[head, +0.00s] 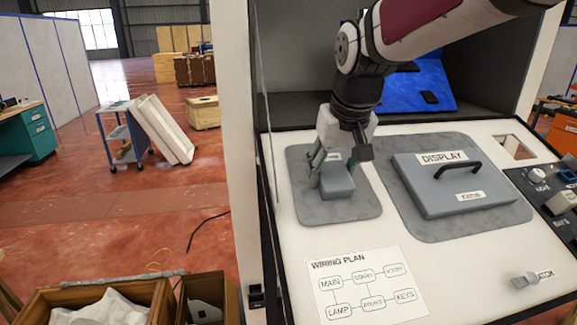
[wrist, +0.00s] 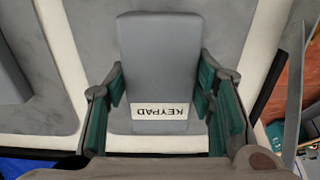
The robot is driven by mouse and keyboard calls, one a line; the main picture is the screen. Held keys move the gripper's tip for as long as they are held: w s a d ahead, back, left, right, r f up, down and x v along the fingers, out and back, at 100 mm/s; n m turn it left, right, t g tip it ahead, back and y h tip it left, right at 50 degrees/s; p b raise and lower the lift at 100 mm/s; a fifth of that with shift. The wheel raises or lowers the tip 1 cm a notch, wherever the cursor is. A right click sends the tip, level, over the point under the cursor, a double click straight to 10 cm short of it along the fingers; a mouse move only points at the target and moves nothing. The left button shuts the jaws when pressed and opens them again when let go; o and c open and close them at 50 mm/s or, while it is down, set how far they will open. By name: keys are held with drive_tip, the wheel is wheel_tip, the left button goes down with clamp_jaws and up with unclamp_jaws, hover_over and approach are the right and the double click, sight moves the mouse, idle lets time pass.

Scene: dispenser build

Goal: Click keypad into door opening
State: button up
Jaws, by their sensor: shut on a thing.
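The keypad (head: 337,184) is a grey block over the left grey mat (head: 362,204). In the wrist view the keypad (wrist: 157,60) carries a white label reading KEYPAD, upside down. My gripper (head: 332,168) reaches down from above, its green-padded fingers on either side of the keypad. The wrist view shows the fingers of my gripper (wrist: 161,90) closed against its sides near the label. I cannot tell whether the keypad rests on the mat or is just clear of it. A rectangular cut-out (head: 514,147) shows at the panel's right; I cannot tell whether it is the door opening.
A grey DISPLAY block (head: 455,187) with a black handle lies on the right mat. A WIRING PLAN sheet (head: 366,284) lies in front. Knobs and labelled parts (head: 553,200) stand at the right edge. A blue sheet (head: 420,85) is behind my arm. White counter lies between.

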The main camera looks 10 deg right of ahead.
idle(0.4)
drive_tip(key=o, duration=2.1)
drive_tip(key=shift+f, duration=0.1)
drive_tip(key=shift+p+v, duration=2)
drive_tip(key=shift+v, duration=1)
